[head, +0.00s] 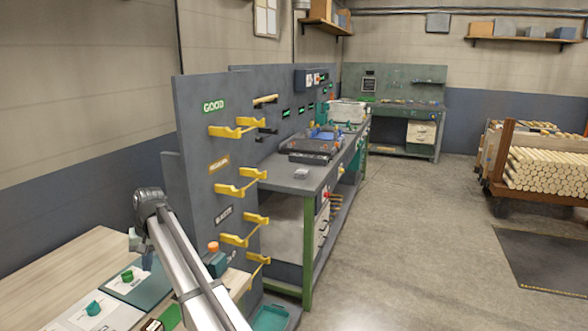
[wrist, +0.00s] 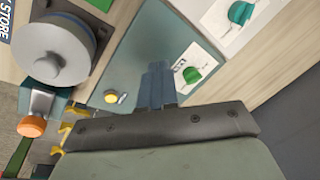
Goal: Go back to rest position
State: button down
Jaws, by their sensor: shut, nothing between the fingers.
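My gripper (wrist: 157,80) is shut and empty; its two fingers meet side by side in the wrist view. In the head view my arm reaches up from the bottom edge and bends at a dark joint. The gripper end (head: 137,241) hangs behind the arm over the wooden bench (head: 60,262), and its fingers are too small to read there.
A grey panel (head: 195,120) with yellow hooks (head: 238,189) stands just right of my arm. An orange-capped device (head: 214,260) is close beside the arm. A round grey part (wrist: 58,50) shows in the wrist view.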

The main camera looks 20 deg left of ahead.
jog(key=w+d+r+m+y, duration=0.15)
jog(key=w+d, duration=0.35)
jog(key=w, duration=0.6)
jog(key=w+d+m+y, duration=0.15)
jog(key=w+d, duration=0.25)
jog(key=w, duration=0.7)
jog(key=d+f+m+h, duration=0.3)
jog(key=d+f, duration=3)
jog(key=f, duration=0.2)
jog(key=s+d+f+m+g+h, duration=0.1)
jog(key=s+d+f, duration=0.5)
jog(key=d, duration=0.2)
jog(key=s+d+f+g, duration=0.1)
jog(key=s+d+f, duration=0.5)
jog(key=d, duration=0.3)
jog(key=s+d+f+m+g+h, duration=0.1)
jog(key=s+d+f, duration=0.45)
jog(key=d, duration=0.25)
jog(key=s+d+f+g, duration=0.1)
jog(key=s+d, duration=0.4)
jog(key=s, duration=0.4)
jog(key=s+d+f+m+g, duration=0.1)
jog(key=s+d, duration=0.4)
jog(key=s, duration=0.5)
jog(key=s+d+f, duration=0.3)
jog(key=s+d, duration=0.2)
jog(key=s, duration=0.4)
jog(key=shift+s+d+m+g, duration=0.3)
jog(key=shift+s+d+g, duration=0.05)
jog(key=shift+d+g, duration=0.05)
